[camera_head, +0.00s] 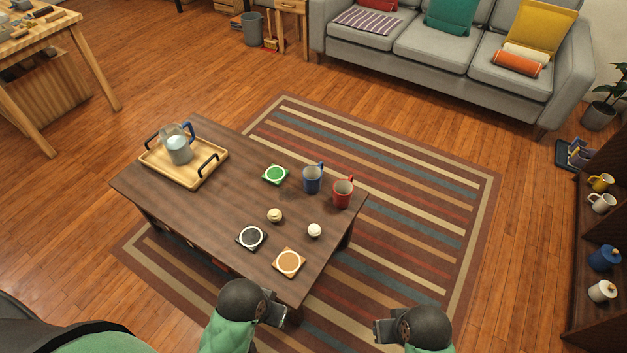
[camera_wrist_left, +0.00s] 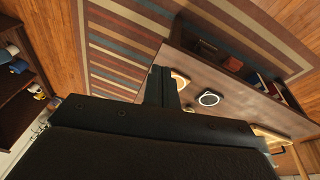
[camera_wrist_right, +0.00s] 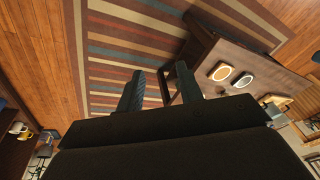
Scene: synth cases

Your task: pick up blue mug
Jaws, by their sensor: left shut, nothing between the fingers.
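The blue mug (camera_head: 312,180) stands upright on the dark wooden coffee table (camera_head: 215,222), with its handle toward the back. A red mug (camera_head: 342,194) stands close to its right. My left gripper (camera_head: 282,311) is at the near edge of the table, well short of the blue mug. In the left wrist view its fingers (camera_wrist_left: 161,88) are together with nothing between them. My right gripper (camera_head: 380,330) is right of the table, over the rug. In the right wrist view its fingers (camera_wrist_right: 158,90) are apart and empty. I cannot make out the blue mug in either wrist view.
Green (camera_head: 275,174), black (camera_head: 251,237) and tan (camera_head: 289,262) coasters and two small round objects (camera_head: 275,215) (camera_head: 314,230) lie on the table. A wooden tray (camera_head: 212,152) holds a grey pitcher (camera_head: 179,150). A shelf (camera_head: 603,237) with mugs and jars stands at right.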

